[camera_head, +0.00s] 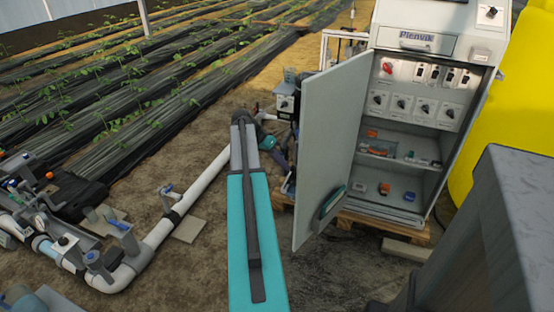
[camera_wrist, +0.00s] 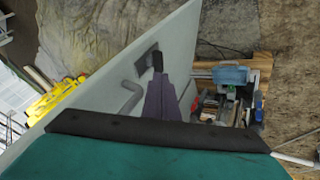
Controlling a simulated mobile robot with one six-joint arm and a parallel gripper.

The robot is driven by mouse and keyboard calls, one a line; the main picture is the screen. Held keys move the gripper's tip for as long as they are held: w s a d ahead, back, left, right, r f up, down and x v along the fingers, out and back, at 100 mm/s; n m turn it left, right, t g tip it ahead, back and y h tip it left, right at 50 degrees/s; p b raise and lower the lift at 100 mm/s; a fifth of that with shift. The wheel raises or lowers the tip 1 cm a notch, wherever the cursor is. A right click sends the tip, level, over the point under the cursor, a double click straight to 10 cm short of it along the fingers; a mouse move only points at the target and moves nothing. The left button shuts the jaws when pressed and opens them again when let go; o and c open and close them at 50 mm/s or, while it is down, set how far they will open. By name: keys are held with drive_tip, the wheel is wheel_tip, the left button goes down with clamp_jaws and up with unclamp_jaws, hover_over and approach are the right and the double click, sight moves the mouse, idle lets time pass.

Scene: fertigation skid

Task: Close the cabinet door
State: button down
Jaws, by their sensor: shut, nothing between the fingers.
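The grey cabinet (camera_head: 432,150) stands at the right in the head view, with its door (camera_head: 335,140) swung wide open towards the left. Switches and shelves with small parts show inside it. My arm reaches forward to the left of the door, on its outer side; my fingertips are not clear there. In the wrist view my gripper (camera_wrist: 159,62) is shut and empty, its tips close to the door's outer face (camera_wrist: 110,95), near a dark square patch. I cannot tell whether they touch. A bent grey handle (camera_wrist: 129,97) is on that face, left of the fingers.
A white pipe (camera_head: 190,195) with valves runs along the ground at the left. A yellow tank (camera_head: 520,110) stands right of the cabinet. The cabinet rests on a wooden pallet (camera_head: 385,222). In the wrist view, a bin of loose items (camera_wrist: 228,100) lies right of the fingers.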

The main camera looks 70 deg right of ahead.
sight(294, 183)
drive_tip(key=shift+s+a+f, duration=0.1)
drive_tip(key=shift+s+f, duration=0.2)
drive_tip(key=shift+s, duration=0.55)
drive_tip(key=shift+s+a+f, duration=0.15)
drive_tip(key=shift+s+f, duration=0.1)
drive_tip(key=shift+s, duration=0.55)
drive_tip(key=shift+s+a+f, duration=0.1)
drive_tip(key=shift+s+f, duration=0.2)
drive_tip(key=shift+s, duration=0.55)
